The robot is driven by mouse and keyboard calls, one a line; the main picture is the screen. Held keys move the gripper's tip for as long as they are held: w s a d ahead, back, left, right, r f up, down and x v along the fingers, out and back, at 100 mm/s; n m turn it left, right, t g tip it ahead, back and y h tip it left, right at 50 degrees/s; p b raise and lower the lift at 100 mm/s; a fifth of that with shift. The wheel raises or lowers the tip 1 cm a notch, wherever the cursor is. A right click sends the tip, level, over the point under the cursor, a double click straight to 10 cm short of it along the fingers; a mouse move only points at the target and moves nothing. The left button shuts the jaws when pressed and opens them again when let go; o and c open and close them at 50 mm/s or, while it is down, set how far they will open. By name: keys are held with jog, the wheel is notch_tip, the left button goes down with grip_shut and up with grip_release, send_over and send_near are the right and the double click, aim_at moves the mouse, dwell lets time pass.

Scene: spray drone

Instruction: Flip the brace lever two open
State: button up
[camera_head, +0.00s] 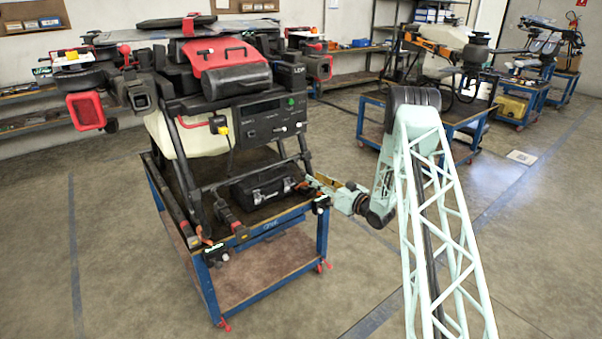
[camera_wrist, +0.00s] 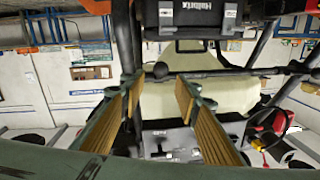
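The large black and red spray drone (camera_head: 240,105) stands on a blue cart (camera_head: 265,230), its black legs on the cart top. Black clamp-like fittings with orange parts sit at the cart's near corner (camera_head: 214,252) and right corner (camera_head: 318,203); I cannot tell which part is brace lever two. My gripper (camera_head: 322,184) is at the cart's right edge, beside the drone's leg. In the wrist view my gripper (camera_wrist: 162,80) is open, its ribbed tan pads apart. A black bar with a rounded end (camera_wrist: 163,70) shows between and beyond the fingertips, with no contact visible.
A black case (camera_head: 262,186) lies on the cart under the drone; it also shows in the wrist view (camera_wrist: 200,16). Another cart with a drone (camera_head: 445,110) stands behind my arm. Shelves line the back wall.

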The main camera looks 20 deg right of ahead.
aim_at(301, 170)
jog(key=b+x, duration=0.1)
jog(key=x, duration=0.8)
jog(key=shift+w, duration=0.3)
jog(key=shift+c, duration=0.5)
grip_shut()
jog(key=shift+a+f, duration=0.1)
